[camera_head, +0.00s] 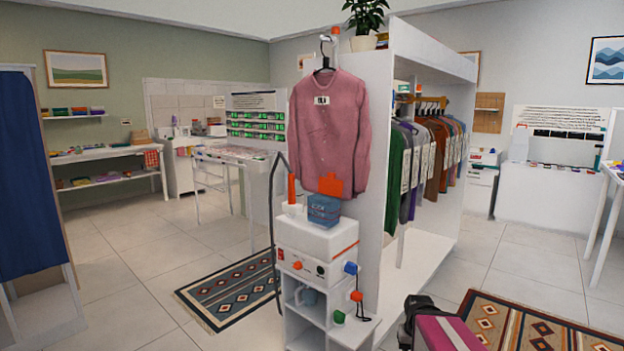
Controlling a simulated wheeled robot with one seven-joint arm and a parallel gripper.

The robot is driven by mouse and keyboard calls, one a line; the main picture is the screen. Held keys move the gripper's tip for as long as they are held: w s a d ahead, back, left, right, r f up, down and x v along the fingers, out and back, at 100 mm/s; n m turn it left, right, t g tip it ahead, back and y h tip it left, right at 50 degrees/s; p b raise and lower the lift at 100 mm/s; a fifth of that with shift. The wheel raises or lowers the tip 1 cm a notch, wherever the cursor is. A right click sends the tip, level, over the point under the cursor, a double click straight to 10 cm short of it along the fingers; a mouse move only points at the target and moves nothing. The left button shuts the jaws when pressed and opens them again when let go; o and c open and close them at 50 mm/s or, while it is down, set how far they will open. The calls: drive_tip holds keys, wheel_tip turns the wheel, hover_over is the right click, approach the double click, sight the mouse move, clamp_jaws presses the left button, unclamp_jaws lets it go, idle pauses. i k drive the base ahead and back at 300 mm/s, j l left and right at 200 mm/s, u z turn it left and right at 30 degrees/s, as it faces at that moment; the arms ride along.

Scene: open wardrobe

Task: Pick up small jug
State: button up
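A small blue-grey jug-like vessel (307,297) stands in the open cubby of the white stand, below the white box unit. It is small and partly shaded, and I cannot make out its spout. No fingers of my gripper can be made out in the head view. A dark and magenta shape at the bottom edge, right of the stand, may be part of my arm, well apart from the vessel.
The white stand (304,338) bears a white box unit (312,238), a blue container (323,209) and a white cup (292,209). A cord hangs beside the cubby. A pink shirt (325,125) hangs above. Patterned rugs (235,290) lie on tiled floor, with free floor at left.

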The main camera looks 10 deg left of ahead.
sight(309, 294)
drive_tip(key=i+l+u, duration=0.25)
drive_tip(key=u, duration=0.2)
drive_tip(key=i+l+u, duration=0.3)
drive_tip(key=u, duration=0.2)
